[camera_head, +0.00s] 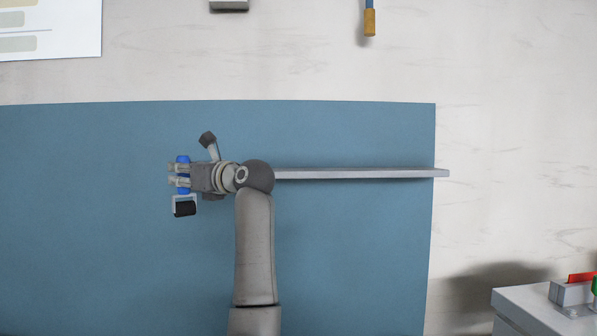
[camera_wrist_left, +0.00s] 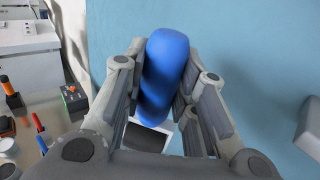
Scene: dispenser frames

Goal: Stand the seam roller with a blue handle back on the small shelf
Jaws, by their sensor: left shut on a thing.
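The seam roller has a blue handle (camera_wrist_left: 165,75) and a black roller in a pale frame. My left gripper (camera_head: 180,175) is shut on the blue handle, which shows between its fingers. In the head view the black roller (camera_head: 185,209) hangs below the fingers, so the tool is roughly upright with the handle up. The small shelf (camera_head: 350,174) is a thin pale ledge on the blue wall panel, to the right of the gripper. Its left end is hidden behind my arm. My right gripper is not in view.
A white cabinet (camera_head: 520,306) with a red and a green item stands at lower right. A brush-like tool (camera_head: 370,22) hangs on the wall above. The visible shelf top is bare. In the left wrist view, several tools lie at left and a grey block (camera_wrist_left: 310,128) at right.

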